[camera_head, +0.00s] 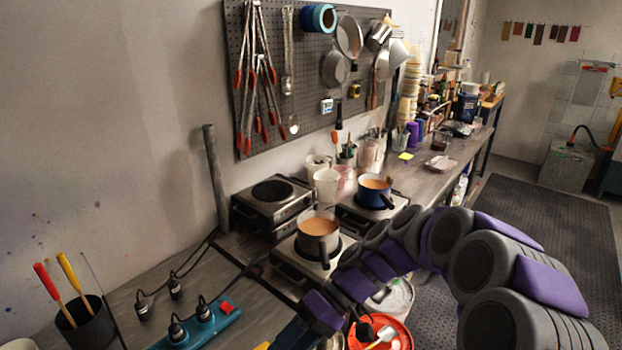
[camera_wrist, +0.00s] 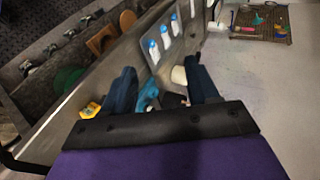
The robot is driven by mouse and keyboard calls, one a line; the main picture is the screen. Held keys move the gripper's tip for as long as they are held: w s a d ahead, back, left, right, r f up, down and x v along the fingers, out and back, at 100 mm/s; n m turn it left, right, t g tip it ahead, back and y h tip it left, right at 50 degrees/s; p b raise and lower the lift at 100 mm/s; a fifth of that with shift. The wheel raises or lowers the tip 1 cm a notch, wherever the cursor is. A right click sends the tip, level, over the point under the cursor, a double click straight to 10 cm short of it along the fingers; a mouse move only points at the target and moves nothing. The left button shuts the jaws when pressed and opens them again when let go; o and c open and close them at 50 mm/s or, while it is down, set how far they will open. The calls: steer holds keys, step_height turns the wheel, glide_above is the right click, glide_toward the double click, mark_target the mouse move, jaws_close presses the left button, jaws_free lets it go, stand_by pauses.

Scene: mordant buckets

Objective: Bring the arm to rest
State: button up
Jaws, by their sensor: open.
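My arm (camera_head: 440,240) with purple pads rises from the lower right and bends down to the left in front of the bench. Its gripper end is low, near the bottom middle of the head view, and partly cut off by the frame. In the wrist view my gripper (camera_wrist: 162,82) has its two dark fingers apart, with nothing held between them. A blue item (camera_wrist: 147,96) and a white cylinder (camera_wrist: 179,75) show behind the gap; I cannot tell how far off they are.
A pot (camera_head: 318,238) and a blue pot (camera_head: 374,192) stand on hot plates behind the arm. An orange-red lid or bucket top (camera_head: 392,330) is below the arm. A power strip (camera_head: 203,326) lies on the bench at left. Dark floor matting (camera_head: 560,240) is clear at right.

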steer(key=s+d+m+t+h, duration=0.5)
steer(key=s+d+m+h, duration=0.2)
steer(key=s+d, duration=0.9)
steer(key=s+h, duration=0.2)
steer(key=s, duration=0.2)
steer(key=shift+s+d+m+h, duration=0.25)
steer(key=shift+d+m+h, duration=0.05)
steer(key=shift+d, duration=0.1)
steer(key=shift+d+f, duration=0.1)
steer(key=shift+d, duration=0.05)
steer(key=shift+o, duration=0.5)
steer(key=shift+w, duration=0.1)
